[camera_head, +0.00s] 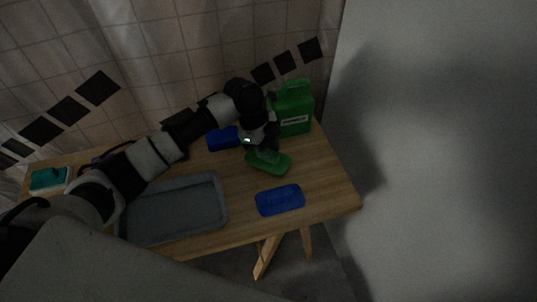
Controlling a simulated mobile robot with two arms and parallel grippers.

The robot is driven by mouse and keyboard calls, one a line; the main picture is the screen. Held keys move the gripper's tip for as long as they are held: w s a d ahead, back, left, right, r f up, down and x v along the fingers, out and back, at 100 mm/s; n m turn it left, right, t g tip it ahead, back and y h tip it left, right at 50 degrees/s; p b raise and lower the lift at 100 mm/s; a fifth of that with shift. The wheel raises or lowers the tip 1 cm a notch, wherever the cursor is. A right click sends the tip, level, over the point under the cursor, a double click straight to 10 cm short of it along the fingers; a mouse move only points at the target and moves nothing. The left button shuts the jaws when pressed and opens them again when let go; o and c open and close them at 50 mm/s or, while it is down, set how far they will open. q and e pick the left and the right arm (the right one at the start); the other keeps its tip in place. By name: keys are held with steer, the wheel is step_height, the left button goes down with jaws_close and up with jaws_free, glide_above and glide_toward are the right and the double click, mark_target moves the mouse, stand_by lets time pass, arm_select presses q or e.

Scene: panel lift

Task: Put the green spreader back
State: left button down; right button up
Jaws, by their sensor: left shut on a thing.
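My left gripper (265,153) points down over the right part of the wooden table, shut on the green spreader. A flat green piece (281,167) shows just under the fingers, and I take it as the spreader or what it rests in. The fingers and wrist hide the grip, and I cannot tell whether the green piece touches the table. My right gripper is not in view.
A green canister (296,112) stands behind my gripper at the table's back right. A blue dish (280,201) lies in front, and another blue thing (222,139) behind. A grey tray (176,211) fills the middle front. A teal thing (50,178) sits far left.

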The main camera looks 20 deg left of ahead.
arm_select(q)
steer(key=shift+f, duration=1.25)
steer(key=shift+f, duration=0.15)
steer(key=c, duration=0.9)
jaws_free()
steer(key=v, duration=1.2)
steer(key=shift+r+p, duration=0.2)
steer(key=shift+p, duration=0.15)
